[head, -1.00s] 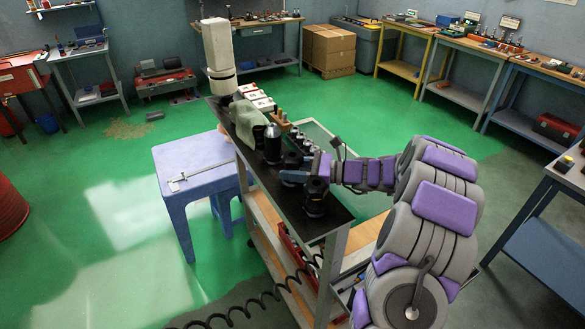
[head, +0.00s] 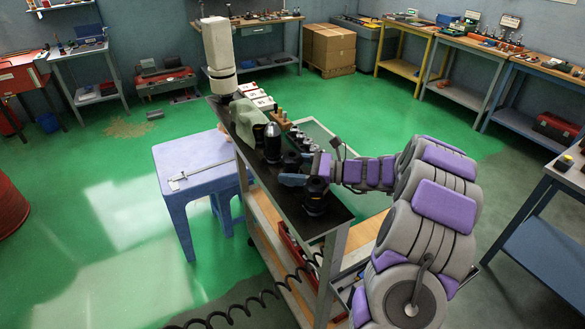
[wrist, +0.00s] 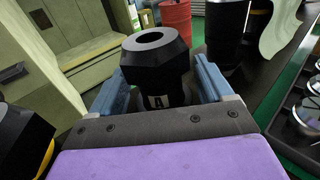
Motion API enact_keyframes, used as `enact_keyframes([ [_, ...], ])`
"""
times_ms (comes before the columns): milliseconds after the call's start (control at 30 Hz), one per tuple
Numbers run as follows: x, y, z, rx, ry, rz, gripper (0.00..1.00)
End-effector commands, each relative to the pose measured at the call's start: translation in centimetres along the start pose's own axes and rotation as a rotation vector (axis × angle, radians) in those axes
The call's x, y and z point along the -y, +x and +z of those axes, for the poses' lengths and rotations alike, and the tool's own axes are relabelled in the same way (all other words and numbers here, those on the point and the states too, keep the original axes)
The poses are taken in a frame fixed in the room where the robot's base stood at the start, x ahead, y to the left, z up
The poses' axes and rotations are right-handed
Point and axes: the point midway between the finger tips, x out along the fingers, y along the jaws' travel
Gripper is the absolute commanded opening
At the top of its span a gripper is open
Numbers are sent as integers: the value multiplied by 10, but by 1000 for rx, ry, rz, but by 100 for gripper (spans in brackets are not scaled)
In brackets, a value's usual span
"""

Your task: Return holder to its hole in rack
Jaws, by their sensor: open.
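A black tool holder (wrist: 157,60) with a wide faceted collar, an open top and a white label marked A stands upright between my gripper's fingers in the wrist view. My gripper (wrist: 157,88) is open, with one blue finger on each side of it. Whether either finger touches it, I cannot tell. In the head view my gripper (head: 292,178) is low over the cart's black top, beside a dark holder (head: 292,160). The rack's hole is not clearly visible.
Another black holder (wrist: 20,140) with a yellow band stands close at left in the wrist view. A tall black holder (head: 272,143) stands farther along the narrow cart top (head: 335,212). Silver round parts (wrist: 308,112) lie at right. A blue table (head: 190,150) stands left.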

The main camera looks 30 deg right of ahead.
Motion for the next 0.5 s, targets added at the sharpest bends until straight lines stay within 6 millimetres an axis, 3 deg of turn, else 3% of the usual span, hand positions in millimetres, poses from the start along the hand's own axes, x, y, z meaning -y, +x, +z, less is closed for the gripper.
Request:
enact_keyframes([
  [267,1,-16,0,-1,0,-3,80],
  [500,1,-65,1,1,1,-4,80],
])
